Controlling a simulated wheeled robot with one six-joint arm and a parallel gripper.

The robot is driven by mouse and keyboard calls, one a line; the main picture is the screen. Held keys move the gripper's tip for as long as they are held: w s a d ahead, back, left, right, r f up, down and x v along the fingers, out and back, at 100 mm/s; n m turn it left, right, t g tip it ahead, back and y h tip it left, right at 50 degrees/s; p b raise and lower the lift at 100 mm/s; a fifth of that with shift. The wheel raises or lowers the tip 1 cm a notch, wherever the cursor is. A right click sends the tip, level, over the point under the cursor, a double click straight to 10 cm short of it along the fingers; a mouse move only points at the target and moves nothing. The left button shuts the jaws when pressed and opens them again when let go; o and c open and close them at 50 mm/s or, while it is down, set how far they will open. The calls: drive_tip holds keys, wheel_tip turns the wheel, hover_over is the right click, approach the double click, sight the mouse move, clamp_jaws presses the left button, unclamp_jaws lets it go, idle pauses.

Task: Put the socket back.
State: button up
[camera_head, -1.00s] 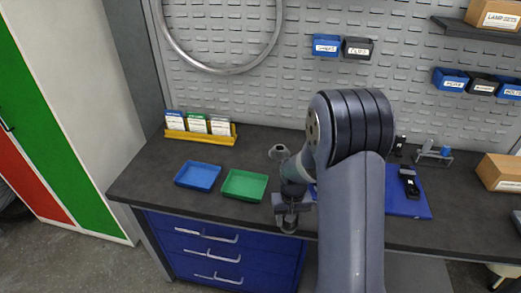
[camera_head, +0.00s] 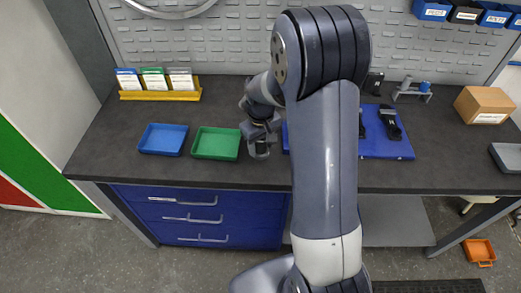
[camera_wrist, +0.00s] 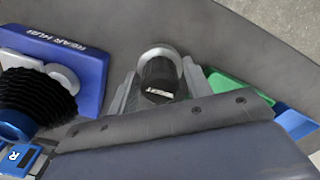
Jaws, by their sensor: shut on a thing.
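My gripper (camera_head: 260,150) is shut on a socket, just right of the green tray at the bench's front part. In the wrist view, the socket (camera_wrist: 158,78) is a short dark cylinder with a silver rim and a small white label, held between the two grey fingers. In the head view it is small and partly hidden by the gripper. A grey rack (camera_head: 400,95) stands at the back right of the bench, holding a grey piece (camera_head: 407,80) and a blue-topped piece (camera_head: 425,87). I cannot tell from here which place in it is empty.
A blue mat (camera_head: 400,150) with black tools lies behind my arm. A blue block marked REAR HUB (camera_wrist: 75,50) shows in the wrist view. Green (camera_head: 216,155) and blue (camera_head: 163,150) trays look empty. A cardboard box (camera_head: 485,104) sits right. The bench's left front is clear.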

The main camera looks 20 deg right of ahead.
sight(261, 152)
drive_tip(key=shift+f, duration=1.65)
drive_tip(key=shift+f, duration=0.15)
drive_tip(key=o, duration=1.4)
wheel_tip(261, 152, up, 12)
drive_tip(key=shift+r+b, duration=0.15)
drive_tip(key=shift+b, duration=0.2)
